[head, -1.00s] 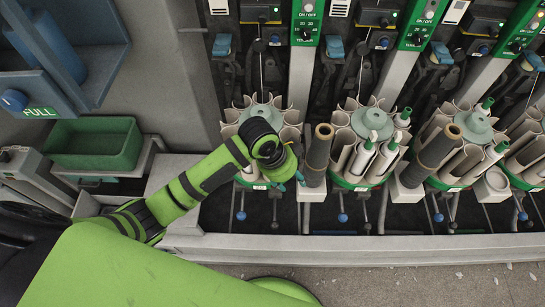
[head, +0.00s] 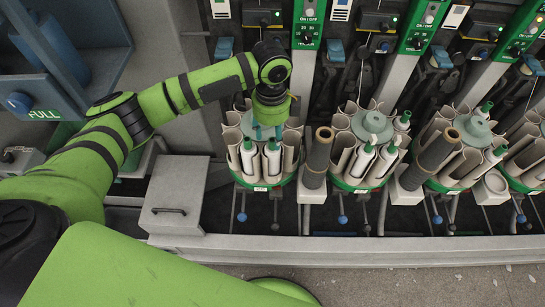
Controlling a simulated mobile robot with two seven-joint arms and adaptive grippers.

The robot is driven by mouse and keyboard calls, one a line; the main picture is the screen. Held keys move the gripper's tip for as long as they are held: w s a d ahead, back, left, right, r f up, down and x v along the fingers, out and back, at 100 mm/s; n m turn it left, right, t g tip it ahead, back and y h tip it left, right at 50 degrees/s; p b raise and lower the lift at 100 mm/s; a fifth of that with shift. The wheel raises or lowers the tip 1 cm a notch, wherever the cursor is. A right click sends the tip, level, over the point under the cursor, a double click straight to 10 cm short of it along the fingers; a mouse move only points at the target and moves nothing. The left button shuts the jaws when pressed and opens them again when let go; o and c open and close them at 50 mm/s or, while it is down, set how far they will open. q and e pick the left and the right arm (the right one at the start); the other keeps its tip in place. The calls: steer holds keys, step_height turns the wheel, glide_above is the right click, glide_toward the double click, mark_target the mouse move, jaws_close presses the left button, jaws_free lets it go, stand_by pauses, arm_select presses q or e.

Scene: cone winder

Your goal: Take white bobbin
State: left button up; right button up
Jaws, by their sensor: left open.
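Two white bobbins with green tips stand in the front of the leftmost round magazine (head: 262,186): a left one (head: 247,160) and a right one (head: 272,161). My left gripper (head: 267,132) hangs just above them, fingers pointing down and open. Its fingertips are close to the bobbin tops; I cannot tell whether they touch. More white bobbins stand in the middle magazine, such as this one (head: 363,160), and in the magazine to its right (head: 497,152). My left gripper and forearm hide the back of the leftmost magazine. My right gripper is not in view.
Dark, yarnless-looking tubes (head: 318,155) stand between the magazines. A grey lidded box (head: 172,195) sits left of the leftmost magazine. A grey rail (head: 350,248) runs along the front.

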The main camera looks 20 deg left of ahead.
mark_target(272, 139)
arm_select(q)
steer(key=shift+d+f, duration=0.1)
steer(key=shift+f, duration=1.6)
steer(key=shift+c, duration=0.4)
jaws_close()
steer(key=shift+r, duration=0.2)
